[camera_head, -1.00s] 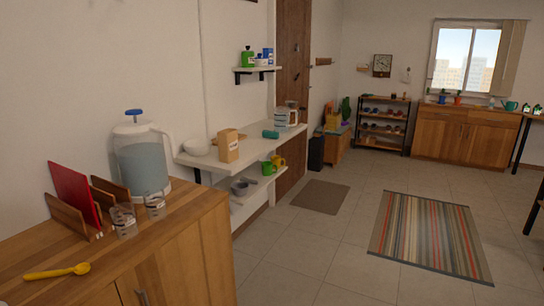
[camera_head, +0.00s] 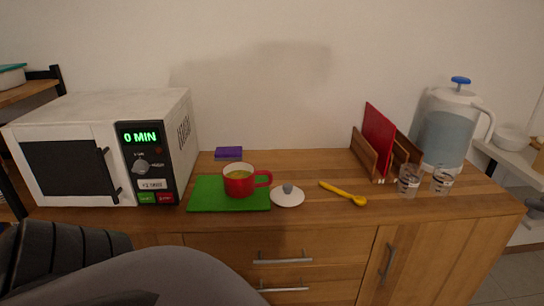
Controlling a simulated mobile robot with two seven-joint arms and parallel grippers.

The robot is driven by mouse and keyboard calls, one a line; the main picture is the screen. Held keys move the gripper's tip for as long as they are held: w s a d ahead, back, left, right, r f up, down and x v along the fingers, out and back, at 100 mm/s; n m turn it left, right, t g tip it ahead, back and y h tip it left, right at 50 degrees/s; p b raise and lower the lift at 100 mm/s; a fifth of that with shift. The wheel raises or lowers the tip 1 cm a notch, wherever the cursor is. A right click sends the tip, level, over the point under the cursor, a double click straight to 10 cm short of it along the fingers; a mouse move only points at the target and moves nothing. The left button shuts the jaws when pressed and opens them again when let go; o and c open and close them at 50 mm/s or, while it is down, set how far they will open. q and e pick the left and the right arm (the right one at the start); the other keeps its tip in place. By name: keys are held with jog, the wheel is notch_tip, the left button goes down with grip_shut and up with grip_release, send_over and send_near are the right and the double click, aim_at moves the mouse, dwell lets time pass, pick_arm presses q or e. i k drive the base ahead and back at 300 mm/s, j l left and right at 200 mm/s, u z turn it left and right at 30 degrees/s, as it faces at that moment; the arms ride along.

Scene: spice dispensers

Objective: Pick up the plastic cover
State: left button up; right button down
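A round white cover (camera_head: 289,198) with a small grey knob lies on the wooden cabinet top, just right of a green board. I take it to be the plastic cover. A red mug (camera_head: 240,187) with yellowish contents stands on the green board (camera_head: 205,196), its handle toward the cover. A grey arm link and a dark ribbed part of mine fill the lower left, in front of the cabinet. No fingertips of either gripper show.
A white microwave (camera_head: 80,110) reading "0 MIN" stands at left. A purple block (camera_head: 228,153) lies behind the mug. Right of the cover are a yellow spoon (camera_head: 345,194), a wooden rack with a red board (camera_head: 378,138), two glasses (camera_head: 409,181) and a water jug (camera_head: 445,130).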

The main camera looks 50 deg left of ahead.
aim_at(287, 195)
jog(key=u, duration=1.55)
